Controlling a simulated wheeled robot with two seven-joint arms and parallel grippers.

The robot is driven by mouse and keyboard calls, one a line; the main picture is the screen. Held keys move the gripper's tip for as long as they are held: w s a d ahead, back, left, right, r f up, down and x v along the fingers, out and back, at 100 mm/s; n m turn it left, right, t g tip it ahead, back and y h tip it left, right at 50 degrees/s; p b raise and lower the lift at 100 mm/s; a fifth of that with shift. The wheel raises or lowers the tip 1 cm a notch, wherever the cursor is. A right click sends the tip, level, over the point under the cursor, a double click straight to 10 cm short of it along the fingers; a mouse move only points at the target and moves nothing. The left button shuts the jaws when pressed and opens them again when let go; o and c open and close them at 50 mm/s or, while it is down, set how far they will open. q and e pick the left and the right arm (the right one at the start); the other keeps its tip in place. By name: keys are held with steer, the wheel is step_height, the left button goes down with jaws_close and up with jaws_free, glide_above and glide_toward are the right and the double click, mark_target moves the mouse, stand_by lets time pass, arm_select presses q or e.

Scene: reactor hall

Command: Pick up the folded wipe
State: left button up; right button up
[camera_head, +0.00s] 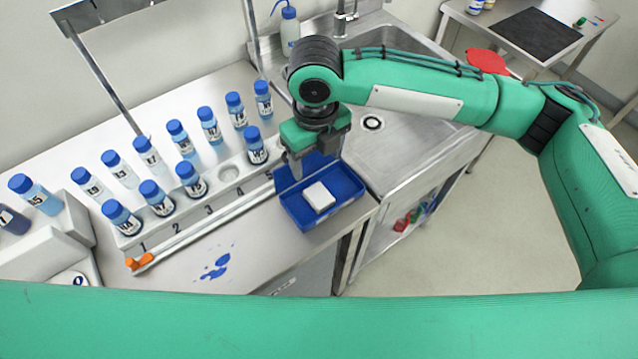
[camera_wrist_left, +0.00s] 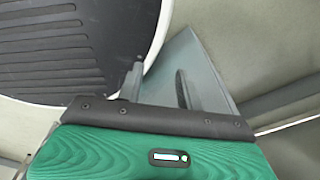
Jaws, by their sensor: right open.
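The folded wipe (camera_head: 319,196) is a small white square pad. It lies in the blue tray (camera_head: 352,193) near the right end of the steel bench. My right gripper (camera_head: 296,170) points down over the tray's back left edge, just behind and to the left of the wipe. It is open and holds nothing that I can see; its fingertips are partly hidden. A green arm link of mine crosses the bottom of the head view.
A white rack (camera_head: 203,205) with several blue-capped bottles stands left of the tray. A blue spill (camera_head: 216,266) lies on the bench front. A steel sink (camera_head: 400,140) is to the right, with a wash bottle (camera_head: 290,32) behind. An orange-ended rod (camera_head: 190,233) lies before the rack.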

glide_above(321, 198)
steer(key=f, duration=0.5)
steer(key=shift+w+a+p, duration=0.2)
steer(key=shift+a+p, duration=0.2)
step_height(321, 198, down, 3)
steer(key=shift+d+r+p, duration=0.1)
steer(key=shift+d+p, duration=0.05)
steer(key=shift+p, duration=0.3)
steer(key=f, duration=0.1)
steer(key=f+p, duration=0.1)
steer(key=f, duration=0.1)
steer(key=shift+s+d+f, duration=0.2)
steer(key=shift+d+f, duration=0.1)
steer(key=shift+d, duration=0.05)
steer(key=shift+f, duration=0.4)
arm_select(q)
steer(key=s+r, duration=0.2)
steer(key=r, duration=0.1)
steer(key=shift+s, duration=0.3)
arm_select(e)
steer(key=c, duration=1)
